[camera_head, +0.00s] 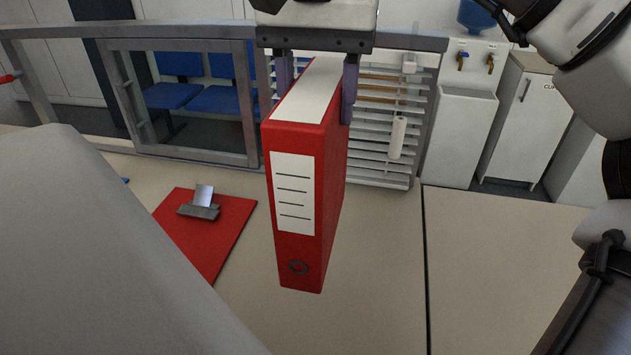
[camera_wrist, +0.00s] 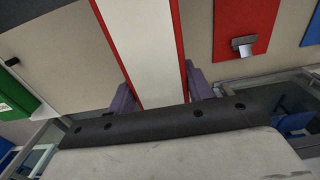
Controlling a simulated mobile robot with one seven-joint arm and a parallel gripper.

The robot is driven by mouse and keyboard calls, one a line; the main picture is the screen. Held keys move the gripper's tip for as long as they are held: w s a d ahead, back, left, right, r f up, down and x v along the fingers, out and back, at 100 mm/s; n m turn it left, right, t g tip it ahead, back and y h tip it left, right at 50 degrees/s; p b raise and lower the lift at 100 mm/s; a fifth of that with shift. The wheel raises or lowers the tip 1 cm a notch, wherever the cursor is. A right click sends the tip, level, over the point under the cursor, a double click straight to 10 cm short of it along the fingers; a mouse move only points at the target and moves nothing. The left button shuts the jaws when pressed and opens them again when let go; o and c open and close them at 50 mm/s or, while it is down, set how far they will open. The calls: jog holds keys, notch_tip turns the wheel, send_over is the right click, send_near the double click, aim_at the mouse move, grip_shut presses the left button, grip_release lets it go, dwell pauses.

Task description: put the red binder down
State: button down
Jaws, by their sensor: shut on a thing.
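The red binder (camera_head: 333,190) is upright, with its white label and ring hole facing my head camera. My gripper (camera_head: 318,85) is shut on its upper part, one finger on each side. In the wrist view the binder's pale top (camera_wrist: 145,45) with red edges runs between the two fingers (camera_wrist: 160,95). The binder hangs in front of the beige tabletop (camera_head: 385,270). Whether its bottom touches the tabletop I cannot tell.
A red clipboard (camera_head: 225,230) with a metal clip lies left of the binder. A blue item (camera_wrist: 312,30) and a green item (camera_wrist: 12,95) show in the wrist view. A metal-framed panel (camera_head: 185,100) and white slats (camera_head: 385,150) stand behind. The tabletop right of the binder is clear.

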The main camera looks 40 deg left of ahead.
notch_tip(320, 180, down, 14)
jog(key=shift+f, duration=0.2)
dwell(0.4)
jog(key=shift+f+b, duration=0.1)
jog(key=shift+b, duration=0.2)
jog(key=shift+f, duration=0.15)
jog(key=c, duration=0.6)
grip_release()
notch_tip(320, 180, up, 12)
jog(key=shift+r, duration=0.25)
